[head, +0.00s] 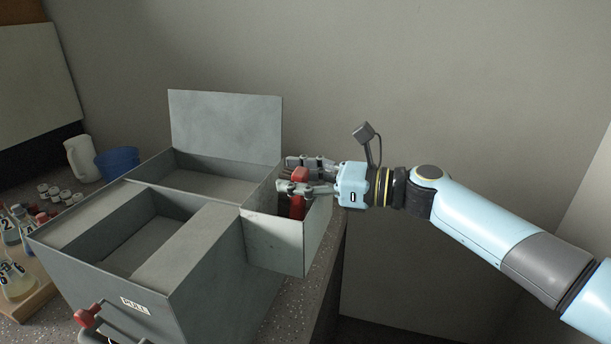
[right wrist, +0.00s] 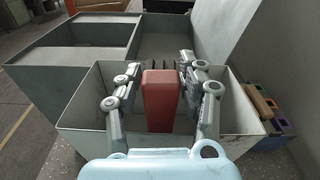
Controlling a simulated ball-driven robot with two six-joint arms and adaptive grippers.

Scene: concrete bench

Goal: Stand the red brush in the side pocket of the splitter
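The splitter (head: 188,262) is a grey metal box with a raised lid plate and open compartments. Its side pocket (head: 275,240) is an open-topped box on its right side; the pocket's rim also shows in the right wrist view (right wrist: 82,118). The red brush (head: 298,206) stands about upright inside the pocket; its red block is large in the right wrist view (right wrist: 160,102). Its lower end is hidden by the pocket wall. My right gripper (head: 290,175) reaches in from the right, fingers either side of the brush with gaps showing. My left gripper is not in view.
A blue tub (head: 117,163) and a white jug (head: 81,160) stand at the back left. Flasks and small jars crowd the bench left of the splitter. A red-knobbed handle (head: 88,316) sticks out at the splitter's front. Wall rises behind.

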